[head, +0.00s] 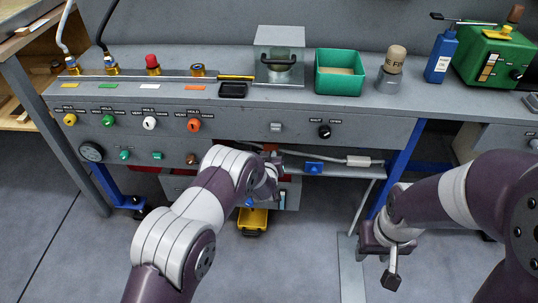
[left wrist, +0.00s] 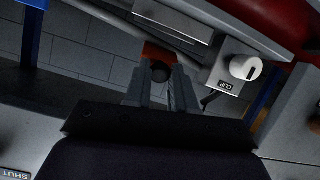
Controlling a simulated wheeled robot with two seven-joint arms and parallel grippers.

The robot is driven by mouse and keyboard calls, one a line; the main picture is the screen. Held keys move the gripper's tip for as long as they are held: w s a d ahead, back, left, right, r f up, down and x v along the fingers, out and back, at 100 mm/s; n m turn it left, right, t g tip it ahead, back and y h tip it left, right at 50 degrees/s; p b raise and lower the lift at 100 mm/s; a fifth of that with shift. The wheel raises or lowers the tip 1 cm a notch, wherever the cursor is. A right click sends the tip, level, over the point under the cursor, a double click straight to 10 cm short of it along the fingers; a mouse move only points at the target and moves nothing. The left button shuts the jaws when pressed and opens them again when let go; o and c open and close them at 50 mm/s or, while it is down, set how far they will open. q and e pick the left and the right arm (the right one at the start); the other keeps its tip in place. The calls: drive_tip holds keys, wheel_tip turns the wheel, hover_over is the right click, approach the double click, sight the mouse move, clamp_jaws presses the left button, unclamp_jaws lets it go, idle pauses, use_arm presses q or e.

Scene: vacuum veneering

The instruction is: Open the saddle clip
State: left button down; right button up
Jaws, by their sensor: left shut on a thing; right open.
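My left gripper (head: 272,184) reaches under the front of the grey bench. In the left wrist view its two fingers (left wrist: 158,92) are close together on a small dark round piece (left wrist: 160,74). An orange-red block (left wrist: 158,50) sits just beyond that piece. I cannot tell for certain whether these belong to the saddle clip. A grey tube (left wrist: 138,24) runs past the block. A white knob (left wrist: 245,67) on a labelled grey box is to the right of the fingers. My right gripper (head: 384,258) is open and empty, low in front of the bench at the right.
A shelf under the bench carries a blue piece (head: 313,168) and a pale cylinder (head: 358,160). A yellow box (head: 253,222) stands below. The bench top holds a green tray (head: 340,72), a blue bottle (head: 440,56) and a green machine (head: 496,55). The floor at centre right is mostly clear.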

sight(269, 148)
use_arm(q)
drive_tip(key=shift+w+r+g+p, duration=0.25)
drive_tip(key=shift+w+r+p, duration=0.1)
drive_tip(key=shift+r, duration=0.3)
drive_tip(key=shift+w+r+g+p, duration=0.25)
drive_tip(key=shift+w+r, duration=0.1)
drive_tip(key=shift+r, duration=0.35)
drive_tip(key=c, duration=0.9)
unclamp_jaws()
drive_tip(key=shift+f, duration=0.2)
drive_tip(key=shift+s, duration=0.1)
drive_tip(key=p+v, duration=0.4)
drive_tip(key=v, duration=0.8)
drive_tip(key=shift+s+r, duration=0.15)
drive_tip(key=shift+s, duration=0.1)
